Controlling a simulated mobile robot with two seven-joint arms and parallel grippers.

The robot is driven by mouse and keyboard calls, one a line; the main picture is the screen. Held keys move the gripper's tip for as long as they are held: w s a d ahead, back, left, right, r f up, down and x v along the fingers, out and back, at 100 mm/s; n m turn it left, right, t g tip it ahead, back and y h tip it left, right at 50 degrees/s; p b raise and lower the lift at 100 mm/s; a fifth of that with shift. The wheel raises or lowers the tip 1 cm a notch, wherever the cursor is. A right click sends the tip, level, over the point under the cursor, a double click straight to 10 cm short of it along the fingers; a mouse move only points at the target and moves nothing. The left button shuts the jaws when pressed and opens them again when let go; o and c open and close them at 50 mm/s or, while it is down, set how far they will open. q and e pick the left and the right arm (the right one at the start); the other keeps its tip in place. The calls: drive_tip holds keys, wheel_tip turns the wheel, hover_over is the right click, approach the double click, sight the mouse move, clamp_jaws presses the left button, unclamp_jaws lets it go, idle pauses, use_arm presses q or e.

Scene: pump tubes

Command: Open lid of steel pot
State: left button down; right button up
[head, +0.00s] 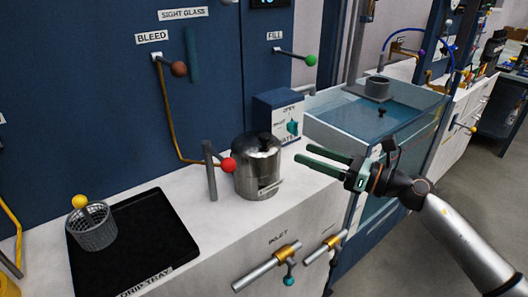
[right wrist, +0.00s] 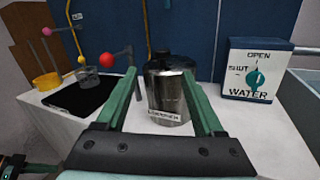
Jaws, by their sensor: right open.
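The steel pot (head: 258,178) stands upright on the white counter, with a label low on its front. Its lid (head: 260,143) sits on top, shiny and dark. In the right wrist view the pot (right wrist: 168,95) shows between my two green fingers. My right gripper (head: 303,155) is open and empty, to the right of the pot in the head view, with its fingers pointing left toward it. A gap shows between fingertips and pot in the head view. My left gripper does not show in the head view.
A red-ball lever (head: 228,165) stands close left of the pot. A blue WATER box (head: 278,117) is behind it, and a clear tank (head: 400,115) is to the right. A black drip tray (head: 150,238) with a mesh basket (head: 92,228) lies at left.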

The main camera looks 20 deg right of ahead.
sight(265, 135)
drive_tip(key=w+a, duration=0.2)
drive_tip(key=w+a+n+p, duration=0.1)
drive_tip(key=w+a, duration=0.1)
drive_tip(key=w, duration=0.1)
drive_tip(key=w+a+r+n+p, duration=0.1)
drive_tip(key=w+a, duration=0.2)
drive_tip(key=shift+w, duration=0.2)
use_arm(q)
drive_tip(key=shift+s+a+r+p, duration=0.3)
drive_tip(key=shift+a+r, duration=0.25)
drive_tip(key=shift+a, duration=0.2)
use_arm(e)
drive_tip(key=shift+w+a+f+g, duration=0.1)
drive_tip(key=shift+w+a+g, duration=0.2)
drive_tip(key=shift+w+a, duration=0.2)
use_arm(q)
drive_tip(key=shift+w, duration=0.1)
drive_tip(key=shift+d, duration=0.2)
use_arm(e)
clamp_jaws()
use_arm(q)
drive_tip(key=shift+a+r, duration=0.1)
